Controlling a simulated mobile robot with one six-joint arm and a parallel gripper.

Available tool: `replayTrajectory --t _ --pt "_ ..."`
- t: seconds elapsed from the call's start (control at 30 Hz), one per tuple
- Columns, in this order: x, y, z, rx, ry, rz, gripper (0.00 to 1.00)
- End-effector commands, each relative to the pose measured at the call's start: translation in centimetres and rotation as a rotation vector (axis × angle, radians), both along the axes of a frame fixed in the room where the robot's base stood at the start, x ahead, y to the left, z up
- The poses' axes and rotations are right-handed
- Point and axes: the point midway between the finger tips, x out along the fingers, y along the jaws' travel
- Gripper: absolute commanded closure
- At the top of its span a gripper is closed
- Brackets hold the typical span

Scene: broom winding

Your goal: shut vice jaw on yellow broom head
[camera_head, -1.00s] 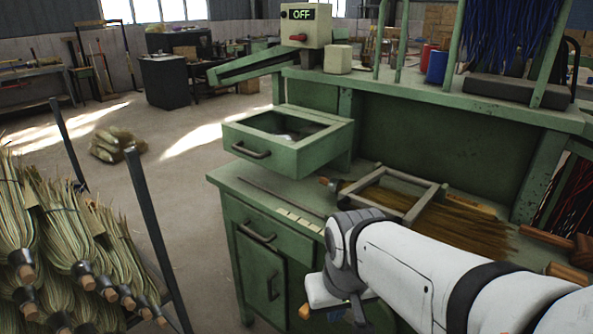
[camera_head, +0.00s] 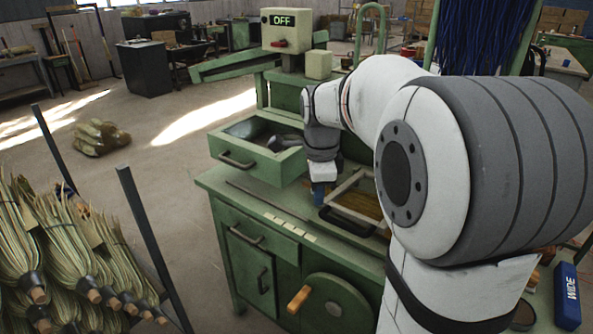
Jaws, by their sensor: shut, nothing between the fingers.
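The yellow broom head (camera_head: 362,205) lies on the green bench, within a pale rectangular frame (camera_head: 348,186) that looks like the vice jaw. Most of both is hidden behind my arm. A dark bar (camera_head: 345,222) crosses the near side of the bristles; I cannot tell what it belongs to.
An open drawer (camera_head: 262,158) with a dark object in it is left of my gripper. A machine box (camera_head: 288,27) reads OFF. A green wheel (camera_head: 335,303) with a wooden handle is at the bench front. Brooms (camera_head: 60,235) fill a rack at left.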

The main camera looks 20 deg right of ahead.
Motion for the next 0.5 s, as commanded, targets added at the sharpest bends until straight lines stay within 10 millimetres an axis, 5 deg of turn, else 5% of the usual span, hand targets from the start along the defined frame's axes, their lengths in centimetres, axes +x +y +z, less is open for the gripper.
replayTrajectory --t 0.03,0.2,0.5 --pt "1.4 -0.8 1.7 0.007 0.006 -0.126 1.0" --pt "4.6 -2.6 3.6 0.024 0.018 -0.486 1.0" --pt "6.4 -3.7 3.5 0.031 0.023 -0.711 1.0"
